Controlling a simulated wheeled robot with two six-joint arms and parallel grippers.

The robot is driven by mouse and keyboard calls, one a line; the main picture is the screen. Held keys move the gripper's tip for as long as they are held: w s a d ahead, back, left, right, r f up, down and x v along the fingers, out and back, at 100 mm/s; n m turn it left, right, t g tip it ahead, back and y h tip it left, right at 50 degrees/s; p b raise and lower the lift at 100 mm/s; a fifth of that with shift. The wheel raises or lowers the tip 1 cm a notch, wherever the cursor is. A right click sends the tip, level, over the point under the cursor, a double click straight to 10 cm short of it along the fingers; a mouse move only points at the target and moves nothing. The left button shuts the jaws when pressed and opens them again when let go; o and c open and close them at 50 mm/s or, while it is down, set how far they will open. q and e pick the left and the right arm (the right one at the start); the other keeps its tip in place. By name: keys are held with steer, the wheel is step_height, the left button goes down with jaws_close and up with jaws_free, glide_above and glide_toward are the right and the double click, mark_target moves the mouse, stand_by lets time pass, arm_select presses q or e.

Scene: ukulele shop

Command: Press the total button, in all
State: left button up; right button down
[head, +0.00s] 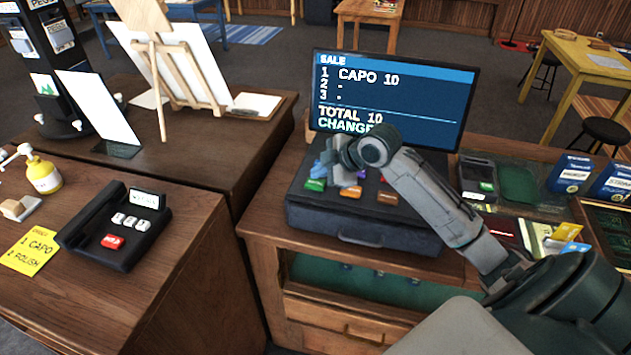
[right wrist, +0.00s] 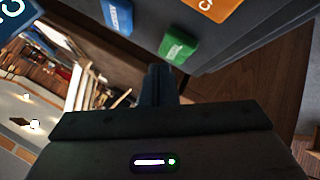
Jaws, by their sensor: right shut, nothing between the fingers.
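The dark cash register (head: 362,236) stands on the wooden counter. Its screen (head: 393,97) reads SALE, 1 CAPO 10, then two empty lines, TOTAL 10 and CHANGE. Its keys include a green key (head: 315,185), an orange key (head: 351,192) and a brown-orange key (head: 387,198). The right wrist view shows a blue key (right wrist: 117,15), the green key (right wrist: 178,46) and part of an orange one (right wrist: 208,8). Key labels are too small to read. My right gripper (head: 332,170) is shut and empty over the keys' left side, hiding some. In the wrist view its fingertips (right wrist: 154,72) appear near the green key; contact is unclear.
A black keypad device (head: 116,228) with a red key and a yellow card (head: 29,249) listing capo and polish lie on the left counter. A card terminal (head: 478,178) and blue boxes (head: 570,175) stand right of the register. My right forearm crosses the register's right side.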

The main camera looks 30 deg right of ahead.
mark_target(320, 184)
steer(key=shift+r+p, duration=2.35)
steer(key=shift+r, duration=0.25)
steer(key=shift+f, duration=0.1)
